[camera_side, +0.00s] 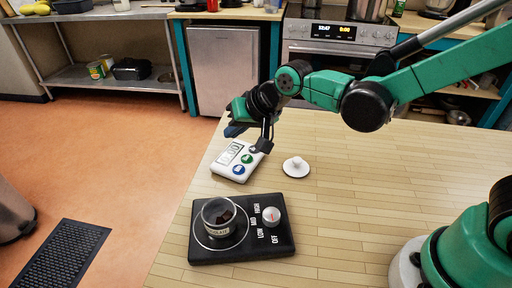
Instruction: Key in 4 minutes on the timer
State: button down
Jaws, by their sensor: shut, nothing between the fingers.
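The timer (233,168) is a white block lying on the wooden table, with a grey display (231,152) whose digits are too small to read for sure. It has one green button (247,158) and blue buttons, one of them at the near end (239,170). Another blue button at the far end is close to my gripper and partly hidden. My gripper (266,147) is shut and empty, with its tips pointing down at the far right corner of the timer. I cannot tell whether the tips touch it.
A small white lid-like disc (296,167) lies to the right. The table (345,215) is clear between the hot plate and my base.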

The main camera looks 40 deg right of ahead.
aim_at(239, 169)
notch_tip(239, 169, up, 6)
jog(key=n+g+h, duration=0.2)
jog(key=n+g, duration=0.5)
jog(key=n, duration=0.5)
jog(key=shift+r+h, duration=0.25)
jog(key=shift+h, duration=0.15)
jog(key=shift+d, duration=0.1)
notch_tip(239, 169, down, 14)
jog(key=shift+f, duration=0.1)
